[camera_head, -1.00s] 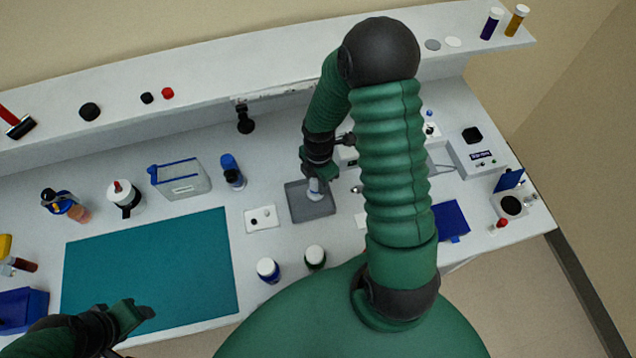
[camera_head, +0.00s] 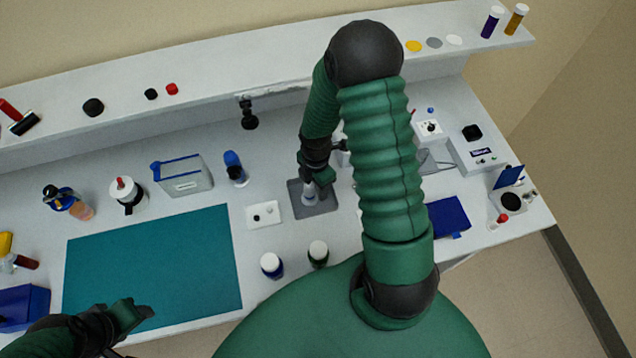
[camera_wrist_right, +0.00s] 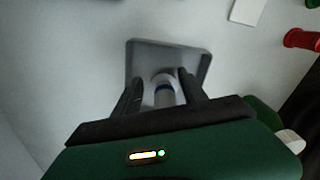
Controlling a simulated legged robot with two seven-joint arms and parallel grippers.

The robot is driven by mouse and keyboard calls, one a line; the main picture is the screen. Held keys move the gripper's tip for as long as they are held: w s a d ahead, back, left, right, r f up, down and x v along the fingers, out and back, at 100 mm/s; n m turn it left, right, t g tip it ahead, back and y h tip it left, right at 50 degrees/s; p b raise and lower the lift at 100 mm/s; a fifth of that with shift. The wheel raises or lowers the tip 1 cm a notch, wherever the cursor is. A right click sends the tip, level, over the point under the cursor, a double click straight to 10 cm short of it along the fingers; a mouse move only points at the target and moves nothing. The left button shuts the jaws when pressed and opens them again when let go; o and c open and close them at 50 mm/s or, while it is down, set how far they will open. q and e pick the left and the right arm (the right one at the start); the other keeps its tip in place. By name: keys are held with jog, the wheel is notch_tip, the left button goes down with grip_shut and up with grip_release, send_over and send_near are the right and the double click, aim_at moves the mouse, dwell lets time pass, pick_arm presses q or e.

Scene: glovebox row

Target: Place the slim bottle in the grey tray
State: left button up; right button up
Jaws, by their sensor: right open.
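The grey tray (camera_head: 325,207) lies on the bench right of the white plate. My right gripper (camera_head: 312,184) is over the tray. Its fingers (camera_wrist_right: 161,90) are open, one on each side of the bottle, with visible gaps. The bottle's lower end is partly hidden. My left gripper (camera_head: 138,312) hangs over the near edge of the teal mat, away from the tray; its jaws are unclear.
A white plate (camera_head: 263,214) lies left of the tray, and a blue-capped bottle (camera_head: 234,168) stands behind it. Two white-capped bottles (camera_head: 318,254) (camera_head: 271,265) stand in front. The teal mat (camera_head: 150,265) is bare. A raised shelf (camera_head: 220,90) runs along the back.

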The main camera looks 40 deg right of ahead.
jog(key=r, duration=0.2)
jog(key=a+r, duration=0.1)
jog(key=r, duration=0.1)
jog(key=shift+w+a+r, duration=0.15)
jog(key=shift+a+r, duration=0.05)
jog(key=shift+r, duration=0.1)
notch_tip(320, 180, up, 7)
jog(key=d, duration=0.2)
pick_arm(q)
jog(key=shift+a+f+b, duration=0.65)
jog(key=shift+a+f, duration=0.05)
jog(key=shift+a, duration=0.05)
pick_arm(e)
jog(key=s+a+r+m+t, duration=0.1)
jog(key=s+a+m, duration=0.1)
jog(key=a+m, duration=0.5)
jog(key=s+a+r+m+t, duration=0.1)
jog(key=a+m, duration=0.7)
jog(key=m, duration=0.1)
jog(key=shift+s+a+r+m+t, duration=0.15)
jog(key=shift+s+r+m+t, duration=0.15)
jog(key=shift+s+r, duration=0.1)
pick_arm(q)
jog(key=shift+d, duration=0.3)
pick_arm(e)
jog(key=shift+w+d, duration=0.1)
jog(key=shift+d, duration=0.2)
